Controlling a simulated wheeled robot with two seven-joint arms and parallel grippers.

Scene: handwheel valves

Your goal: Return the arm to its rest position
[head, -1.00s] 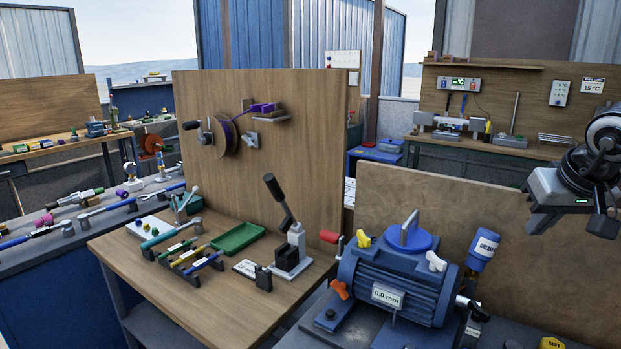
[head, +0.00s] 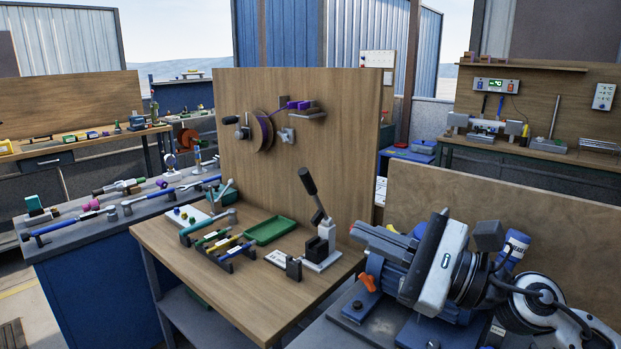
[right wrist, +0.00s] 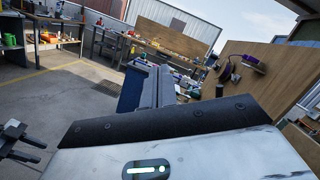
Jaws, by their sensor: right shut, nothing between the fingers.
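My right arm (head: 535,300) enters the head view from the lower right. My right gripper (head: 440,262) has a pale body and hangs in front of the blue motor (head: 390,262), covering much of it. In the right wrist view, the two dark fingers of my right gripper (right wrist: 158,75) lie together, shut, with nothing held. A dark pronged part (right wrist: 18,142) at the left edge of that view may be my left gripper; its opening is unclear. My left arm does not show in the head view.
A wooden bench (head: 200,262) with a lever device (head: 320,235), green tray (head: 270,230) and tools stands left of the motor. An upright board (head: 340,150) rises behind it. A lower board (head: 540,235) stands behind the gripper. Open floor (right wrist: 60,105) shows in the wrist view.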

